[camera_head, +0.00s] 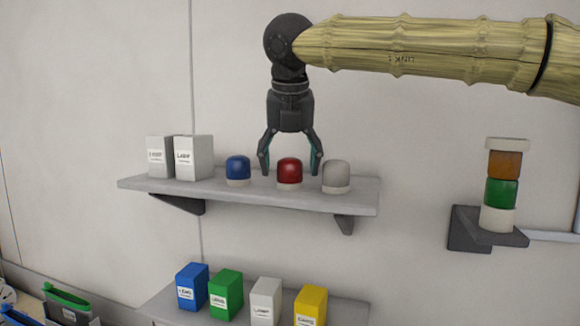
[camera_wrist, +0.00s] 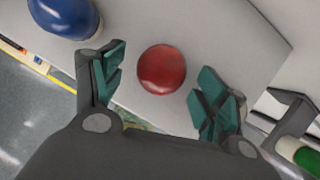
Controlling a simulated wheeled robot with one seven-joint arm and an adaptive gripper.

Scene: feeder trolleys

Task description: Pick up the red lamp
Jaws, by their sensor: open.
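The red lamp (camera_head: 289,172) has a dark red dome on a pale base and stands upright on the upper shelf (camera_head: 150,184), between a blue lamp and a white lamp. My gripper (camera_head: 291,172) points down over it and is open, with one finger on each side of the red lamp. In the wrist view the red lamp (camera_wrist: 162,69) shows from above, between the teal pads of my gripper (camera_wrist: 158,90). Gaps show on both sides of the lamp, so the pads look apart from it.
The blue lamp (camera_head: 238,170) stands close to the left finger and the white lamp (camera_head: 336,176) close to the right finger. White boxes (camera_head: 193,158) stand further left. Several coloured boxes (camera_head: 226,294) are on a lower shelf. A signal tower (camera_head: 502,190) stands on a bracket at right.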

